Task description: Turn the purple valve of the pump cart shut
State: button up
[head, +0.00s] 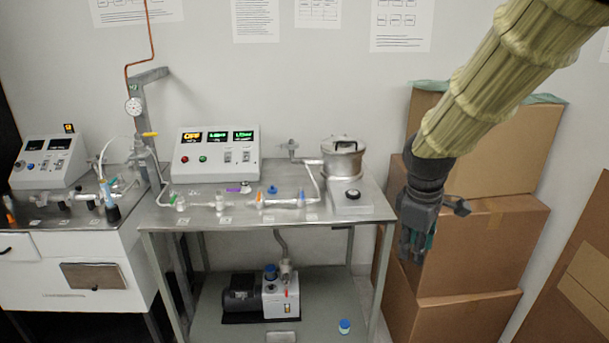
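The pump cart (160,215) is a grey metal table with a lower shelf, standing in the middle. A small purple handle, likely the purple valve (236,190), shows on its top in front of the control box. It looks roughly level, but it is too small to tell how far it is turned. My gripper (417,250) hangs pointing down to the right of the cart, in front of cardboard boxes and well apart from the valve. Its fingers are dark and small in view, so I cannot tell whether they are open or shut.
Glass tubing with orange (259,197) and blue (272,190) handles runs along the cart top. A metal pot (343,160) stands at its right end. A control box (217,152) is behind. A pump (262,297) sits on the shelf. Cardboard boxes (475,250) crowd the right.

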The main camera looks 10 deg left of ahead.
aim_at(219, 190)
jog(key=z, duration=0.25)
jog(key=i, duration=0.75)
jog(key=u, duration=0.8)
jog(key=i, duration=0.75)
jog(key=u, duration=0.9)
